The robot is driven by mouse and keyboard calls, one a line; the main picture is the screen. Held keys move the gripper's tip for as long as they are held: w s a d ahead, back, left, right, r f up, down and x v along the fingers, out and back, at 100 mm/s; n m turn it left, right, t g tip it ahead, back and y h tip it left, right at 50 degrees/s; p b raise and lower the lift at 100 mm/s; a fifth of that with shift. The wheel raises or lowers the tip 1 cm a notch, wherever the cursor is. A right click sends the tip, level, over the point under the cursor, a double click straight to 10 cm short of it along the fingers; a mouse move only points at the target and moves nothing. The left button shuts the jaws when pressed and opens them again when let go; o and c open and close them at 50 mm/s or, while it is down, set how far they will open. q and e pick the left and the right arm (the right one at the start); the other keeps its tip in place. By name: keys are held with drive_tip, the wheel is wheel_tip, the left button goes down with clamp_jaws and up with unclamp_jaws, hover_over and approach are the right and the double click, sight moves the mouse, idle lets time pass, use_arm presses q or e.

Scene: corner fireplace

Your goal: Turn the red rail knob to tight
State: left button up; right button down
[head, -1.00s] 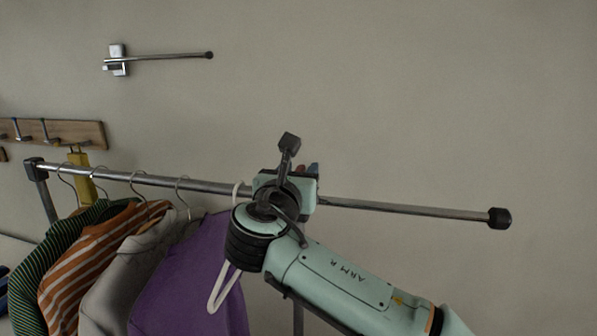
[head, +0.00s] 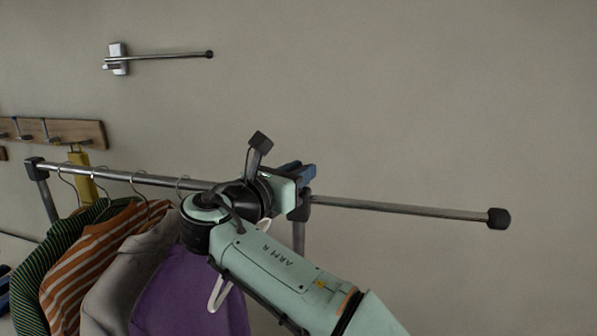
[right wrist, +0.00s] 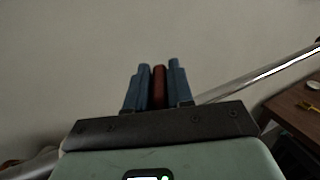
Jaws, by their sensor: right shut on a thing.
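The clothes rail (head: 400,207) runs across the head view, with a dark end cap at its right end. The knob is hidden in the head view behind my gripper and wrist. No tight mark can be made out. My left gripper is not in view.
Several garments hang left of my arm, the nearest a purple one (head: 185,285); a white hanger (head: 219,290) hangs beside my forearm. A wall bracket with a rod (head: 160,57) and a wooden hook board (head: 85,132) are on the wall. The right wrist view shows a brown table (right wrist: 295,108).

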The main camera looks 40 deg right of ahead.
drive_tip(key=shift+m+g+h, duration=0.2)
drive_tip(key=shift+m+g, duration=0.95)
drive_tip(key=shift+g, duration=0.65)
drive_tip(key=shift+m+g+h, duration=0.2)
drive_tip(key=shift+m+g, duration=0.95)
drive_tip(key=shift+g, duration=0.95)
drive_tip(key=c, duration=1.1)
unclamp_jaws()
